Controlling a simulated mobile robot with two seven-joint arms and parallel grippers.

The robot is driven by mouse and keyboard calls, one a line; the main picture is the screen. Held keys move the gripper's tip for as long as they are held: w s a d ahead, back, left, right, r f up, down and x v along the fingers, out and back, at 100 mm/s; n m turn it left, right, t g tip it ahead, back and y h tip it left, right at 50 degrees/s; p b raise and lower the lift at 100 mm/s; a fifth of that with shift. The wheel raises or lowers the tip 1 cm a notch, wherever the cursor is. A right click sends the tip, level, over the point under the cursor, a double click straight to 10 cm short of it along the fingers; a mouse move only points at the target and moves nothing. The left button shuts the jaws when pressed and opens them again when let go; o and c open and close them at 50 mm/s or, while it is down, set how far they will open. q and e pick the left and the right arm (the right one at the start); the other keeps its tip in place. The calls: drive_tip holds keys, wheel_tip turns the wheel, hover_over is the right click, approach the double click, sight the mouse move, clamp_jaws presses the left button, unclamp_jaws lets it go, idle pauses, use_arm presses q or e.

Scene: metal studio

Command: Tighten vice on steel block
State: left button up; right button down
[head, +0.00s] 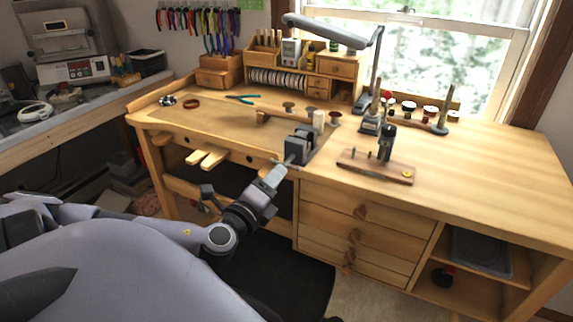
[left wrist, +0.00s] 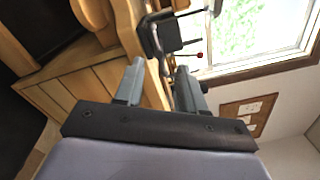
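The dark grey vice (head: 301,146) stands at the front edge of the wooden bench. A separate steel block cannot be made out clearly in its jaws. My left gripper (head: 277,171) is just in front of the vice, close to its near end; contact cannot be told. In the left wrist view the two grey fingers of my left gripper (left wrist: 157,88) are apart, with nothing visible held between them. A dark metal part, seemingly of the vice (left wrist: 150,38), lies beyond the fingertips. My right gripper is not in view.
A wooden board with a dark upright tool (head: 386,143) lies right of the vice. A desk lamp (head: 326,31) and small drawers (head: 318,88) stand behind. Green pliers (head: 243,99) lie at the back left. The bench's right side (head: 480,165) is clear.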

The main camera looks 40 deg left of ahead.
sight(287, 162)
use_arm(q)
drive_tip(key=shift+w+a+n+p, duration=0.15)
drive_tip(key=shift+w+a+n, duration=0.25)
drive_tip(key=shift+w, duration=0.75)
drive_tip(key=shift+w+a+n+p, duration=0.2)
drive_tip(key=shift+w+a+n, duration=0.25)
drive_tip(key=shift+w, duration=0.65)
drive_tip(key=shift+w+a+n+p, duration=0.2)
drive_tip(key=shift+w+n, duration=0.35)
drive_tip(key=shift+w, duration=0.6)
clamp_jaws()
